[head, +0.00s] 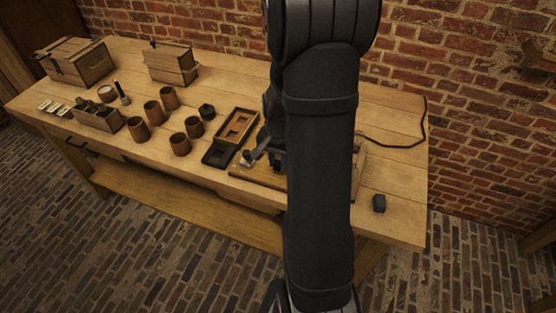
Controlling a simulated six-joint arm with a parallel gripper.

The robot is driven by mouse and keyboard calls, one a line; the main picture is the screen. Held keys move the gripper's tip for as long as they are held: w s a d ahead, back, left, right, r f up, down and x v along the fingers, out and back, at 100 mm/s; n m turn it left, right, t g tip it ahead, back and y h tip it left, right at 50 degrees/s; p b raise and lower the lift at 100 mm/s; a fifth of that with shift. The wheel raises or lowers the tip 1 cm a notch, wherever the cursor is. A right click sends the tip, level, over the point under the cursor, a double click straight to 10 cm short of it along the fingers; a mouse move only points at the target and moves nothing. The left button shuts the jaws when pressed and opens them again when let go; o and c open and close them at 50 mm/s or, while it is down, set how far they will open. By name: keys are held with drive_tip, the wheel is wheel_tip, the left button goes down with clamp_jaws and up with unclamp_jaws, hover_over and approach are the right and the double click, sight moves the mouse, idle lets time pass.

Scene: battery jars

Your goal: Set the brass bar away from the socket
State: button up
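My gripper (262,160) is low over a wooden board (250,180) near the table's front edge, right of the middle. My own dark arm covers much of this area. A small pale grey piece (247,157) shows at the gripper's left side; I cannot tell what it is. I cannot make out the brass bar or the socket; they may be hidden behind my arm or too small. I cannot tell whether the gripper is open or shut.
Left of the board are a wooden tray (249,118), a black tray (217,156) and several brown jars (180,144). Two wooden boxes (78,60) (172,63) stand at the back. A small dark block (379,203) lies front right, with bare table around it. A black cable (424,130) runs along the right.

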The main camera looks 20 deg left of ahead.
drive_tip(key=shift+s, duration=1.25)
clamp_jaws()
drive_tip(key=o, duration=0.9)
unclamp_jaws()
wheel_tip(320, 180, up, 17)
drive_tip(key=shift+r, duration=0.2)
